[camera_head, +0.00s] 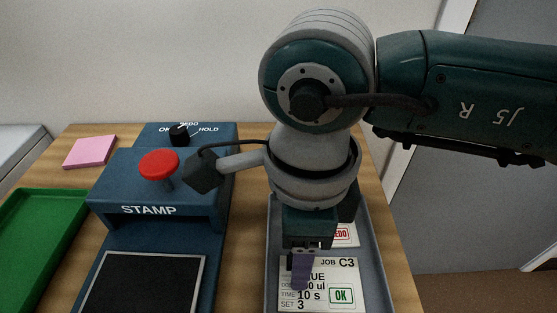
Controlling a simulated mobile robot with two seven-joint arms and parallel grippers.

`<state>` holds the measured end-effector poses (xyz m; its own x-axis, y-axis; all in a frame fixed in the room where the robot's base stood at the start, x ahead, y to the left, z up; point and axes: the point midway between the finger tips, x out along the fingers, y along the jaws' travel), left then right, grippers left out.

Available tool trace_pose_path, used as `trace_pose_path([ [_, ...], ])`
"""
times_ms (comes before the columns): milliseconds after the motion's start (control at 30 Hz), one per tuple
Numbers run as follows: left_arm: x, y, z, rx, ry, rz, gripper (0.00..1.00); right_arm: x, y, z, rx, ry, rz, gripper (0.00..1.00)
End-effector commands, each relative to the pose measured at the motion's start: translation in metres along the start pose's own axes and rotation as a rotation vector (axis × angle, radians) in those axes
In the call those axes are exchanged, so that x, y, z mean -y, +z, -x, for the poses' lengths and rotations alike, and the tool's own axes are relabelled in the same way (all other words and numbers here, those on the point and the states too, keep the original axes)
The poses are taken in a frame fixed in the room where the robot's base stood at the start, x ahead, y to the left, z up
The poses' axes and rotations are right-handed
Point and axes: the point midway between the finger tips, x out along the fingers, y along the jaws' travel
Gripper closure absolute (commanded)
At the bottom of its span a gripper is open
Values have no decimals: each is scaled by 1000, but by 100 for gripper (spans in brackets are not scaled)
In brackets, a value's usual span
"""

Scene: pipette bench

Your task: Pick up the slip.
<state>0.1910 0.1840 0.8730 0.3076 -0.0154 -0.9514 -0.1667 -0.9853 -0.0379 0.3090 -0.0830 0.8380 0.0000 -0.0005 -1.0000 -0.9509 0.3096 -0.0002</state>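A white printed slip (347,275) marked "JOB C3", with a "TIME 10 s" line, "SET 3" and a green OK box, lies in a grey tray (272,270). My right gripper (301,287) points down over the left part of this slip and hides some of its print. Only one purple-grey finger shows clearly, so its opening and any contact with the slip cannot be told. Another white paper with a red "REDO" mark (343,234) shows behind the gripper, partly hidden by it. My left gripper is out of view.
A blue stamp machine (112,200) with a red button (158,164), a black knob (179,135) and a dark pad (140,285) stands left of the tray. A green tray (40,235) and a pink pad (90,151) are at the far left. Bare wood shows between them.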

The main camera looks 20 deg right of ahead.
Motion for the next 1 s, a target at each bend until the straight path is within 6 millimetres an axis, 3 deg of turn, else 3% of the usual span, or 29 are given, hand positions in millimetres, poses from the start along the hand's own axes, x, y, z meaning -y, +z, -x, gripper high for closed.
trace_pose_path([
  [67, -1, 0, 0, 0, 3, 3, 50, 0, 0, 0, 0, 0, 0, 45],
  [567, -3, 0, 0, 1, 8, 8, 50, 0, 0, 1, 1, 0, 0, 100],
  [1000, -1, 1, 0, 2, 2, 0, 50, 0, 0, 1, 1, 0, 0, 100],
])
